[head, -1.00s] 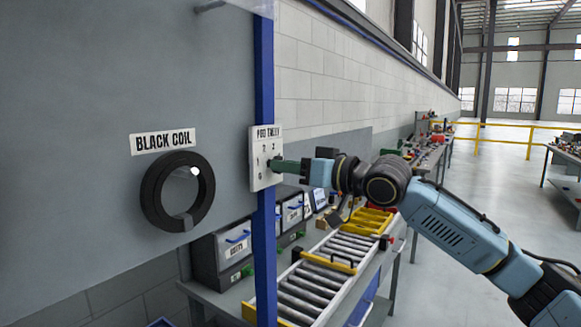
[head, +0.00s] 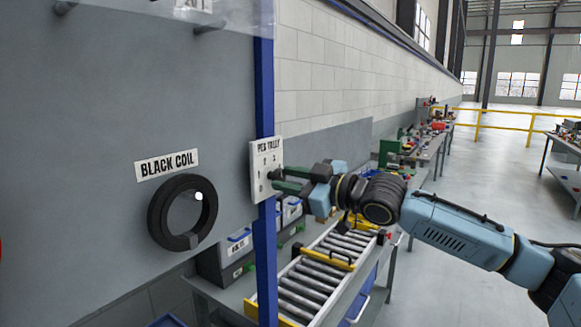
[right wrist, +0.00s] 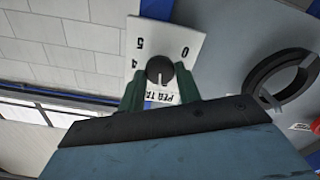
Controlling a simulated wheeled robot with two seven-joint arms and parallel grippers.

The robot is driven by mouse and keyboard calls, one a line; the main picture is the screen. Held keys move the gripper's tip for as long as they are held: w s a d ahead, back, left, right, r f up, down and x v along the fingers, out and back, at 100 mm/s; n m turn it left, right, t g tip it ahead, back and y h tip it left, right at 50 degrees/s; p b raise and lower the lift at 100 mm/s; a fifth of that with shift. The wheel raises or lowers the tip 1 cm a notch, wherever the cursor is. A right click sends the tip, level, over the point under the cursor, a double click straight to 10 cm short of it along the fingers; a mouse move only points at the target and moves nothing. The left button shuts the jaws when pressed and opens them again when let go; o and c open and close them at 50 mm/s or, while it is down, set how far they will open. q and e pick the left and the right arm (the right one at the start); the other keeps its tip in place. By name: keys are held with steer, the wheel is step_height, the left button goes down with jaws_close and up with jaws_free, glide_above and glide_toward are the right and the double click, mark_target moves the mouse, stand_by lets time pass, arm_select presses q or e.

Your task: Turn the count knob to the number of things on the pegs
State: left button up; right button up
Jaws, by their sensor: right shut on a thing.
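The white PEG TALLY plate (head: 265,154) is on the blue post at the board's right edge. Its dark round count knob (right wrist: 160,71) shows in the right wrist view, with a pale line on its face. The digits 0, 5 and 4 show around it, upside down. My right gripper (head: 277,180) is shut on the knob, with a green finger on each side; it also fills the lower right wrist view (right wrist: 160,80). A black coil (head: 165,212) hangs on a peg (head: 199,197) under a BLACK COIL label (head: 167,164). My left gripper is out of view.
More pegs, including an empty-looking one (head: 210,28), show at the board's top, partly cut off. A roller conveyor (head: 308,280) and bins (head: 237,247) stand below and behind the post. A red thing (head: 1,250) is cut off at the left edge.

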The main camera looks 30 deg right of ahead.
steer(key=shift+n+p, duration=1.1)
steer(key=shift+n, duration=0.3)
steer(key=o, duration=1)
steer(key=shift+c, duration=0.2)
